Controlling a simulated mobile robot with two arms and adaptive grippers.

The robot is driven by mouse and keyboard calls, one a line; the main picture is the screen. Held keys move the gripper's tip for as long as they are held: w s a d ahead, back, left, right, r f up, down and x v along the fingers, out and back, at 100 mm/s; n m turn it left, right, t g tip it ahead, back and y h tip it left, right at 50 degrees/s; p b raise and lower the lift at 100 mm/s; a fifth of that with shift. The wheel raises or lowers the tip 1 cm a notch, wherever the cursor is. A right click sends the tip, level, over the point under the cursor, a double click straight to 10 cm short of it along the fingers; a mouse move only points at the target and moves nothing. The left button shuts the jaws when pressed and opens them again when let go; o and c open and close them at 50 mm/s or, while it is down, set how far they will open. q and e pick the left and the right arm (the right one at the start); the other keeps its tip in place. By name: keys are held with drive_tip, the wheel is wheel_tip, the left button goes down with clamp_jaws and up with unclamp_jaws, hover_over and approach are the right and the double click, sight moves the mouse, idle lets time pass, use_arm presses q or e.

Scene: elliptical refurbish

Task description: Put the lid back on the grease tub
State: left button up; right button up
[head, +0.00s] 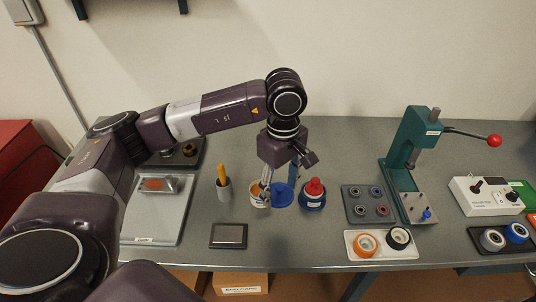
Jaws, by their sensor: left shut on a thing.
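The grease tub (256,199) is a small pale, open tub with orange-brown contents, standing near the middle of the bench. The round blue lid (282,200) is just right of the tub, apart from its open top. My left gripper (266,194) reaches down from above between the two, its fingers shut at the lid's left edge. The fingers hide part of the tub's right side. I cannot tell whether the lid is clear of the bench. My right gripper is not in view.
A blue pot with a red top (313,195) stands close right of the lid. A grey cup with a yellow-handled tool (224,189) is left of the tub. A dark flat block (229,236) lies in front. A green press (402,170) stands farther right.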

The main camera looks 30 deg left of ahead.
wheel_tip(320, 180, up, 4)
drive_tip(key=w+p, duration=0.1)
drive_tip(key=p, duration=0.2)
use_arm(q)
drive_tip(key=shift+w+a+f+n+b, duration=0.35)
drive_tip(key=shift+w+a+f+n, duration=0.5)
drive_tip(key=shift+a+n, duration=1.1)
drive_tip(key=shift+w+a+f+n+b, duration=0.3)
drive_tip(key=shift+w+a+f+n, duration=0.65)
drive_tip(key=shift+n, duration=1.9)
drive_tip(key=shift+w+a+f+n+b, duration=0.35)
drive_tip(key=shift+w+a+f+n, duration=0.35)
drive_tip(key=shift+a+n, duration=1.25)
drive_tip(key=shift+d+f+n+b, duration=0.45)
drive_tip(key=shift+f+b, duration=0.15)
drive_tip(key=shift+f, duration=0.15)
drive_tip(key=shift+w+f, duration=0.1)
drive_tip(key=shift+f, duration=0.2)
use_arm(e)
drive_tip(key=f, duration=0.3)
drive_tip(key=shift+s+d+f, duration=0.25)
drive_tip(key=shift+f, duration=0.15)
use_arm(q)
drive_tip(key=shift+b, duration=0.45)
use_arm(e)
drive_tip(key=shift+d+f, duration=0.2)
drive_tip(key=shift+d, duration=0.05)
